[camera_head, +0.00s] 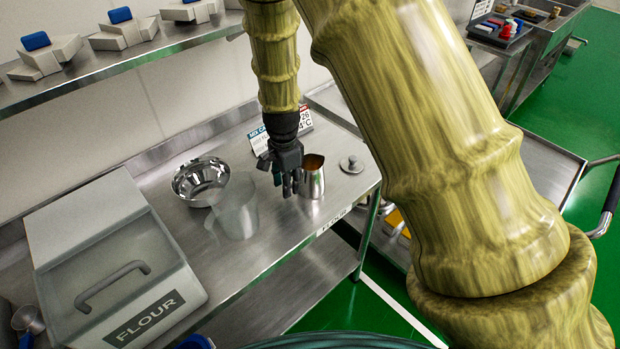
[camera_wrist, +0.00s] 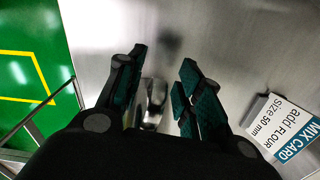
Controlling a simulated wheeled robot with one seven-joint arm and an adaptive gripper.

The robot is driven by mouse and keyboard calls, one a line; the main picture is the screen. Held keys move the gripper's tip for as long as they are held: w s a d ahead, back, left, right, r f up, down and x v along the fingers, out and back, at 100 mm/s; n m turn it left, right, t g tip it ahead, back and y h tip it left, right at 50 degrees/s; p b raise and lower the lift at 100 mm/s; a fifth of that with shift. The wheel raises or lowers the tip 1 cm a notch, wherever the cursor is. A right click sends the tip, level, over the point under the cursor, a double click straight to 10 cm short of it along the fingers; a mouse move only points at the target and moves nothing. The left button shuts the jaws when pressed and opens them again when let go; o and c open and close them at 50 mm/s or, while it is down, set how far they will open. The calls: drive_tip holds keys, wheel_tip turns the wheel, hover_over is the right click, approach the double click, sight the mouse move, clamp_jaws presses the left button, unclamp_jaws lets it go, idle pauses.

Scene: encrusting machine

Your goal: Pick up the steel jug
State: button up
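The steel jug (camera_head: 314,183) stands upright on the steel table, its open top showing a brownish inside. My gripper (camera_head: 286,186) points down right beside the jug's left side in the head view and partly covers that side. In the wrist view my gripper (camera_wrist: 161,82) has its two dark teal fingers spread apart. A shiny metal part, likely the jug (camera_wrist: 152,100), shows between the fingers, with a gap to the right finger. Contact with the left finger cannot be told. Much of the jug is hidden there by the gripper body.
A clear measuring jug (camera_head: 237,208) and a steel bowl (camera_head: 188,184) stand left of my gripper. A round lid (camera_head: 352,165) lies to the right. A mix card (camera_head: 259,140) stands behind; a flour bin (camera_head: 118,262) fills the table's left. A shelf (camera_head: 130,52) hangs above.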

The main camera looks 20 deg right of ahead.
clamp_jaws()
drive_tip(key=shift+r, duration=0.2)
drive_tip(key=shift+r+b, duration=0.85)
drive_tip(key=shift+r, duration=0.7)
drive_tip(key=s+d+b, duration=0.2)
drive_tip(key=s+d, duration=0.1)
drive_tip(key=s, duration=0.4)
drive_tip(key=s+d+r+b, duration=0.1)
drive_tip(key=s+d+b, duration=0.1)
drive_tip(key=s, duration=0.5)
drive_tip(key=shift+s+d+r, duration=0.25)
drive_tip(key=shift+s+d, duration=0.1)
drive_tip(key=shift+d, duration=0.05)
drive_tip(key=shift+s, duration=0.1)
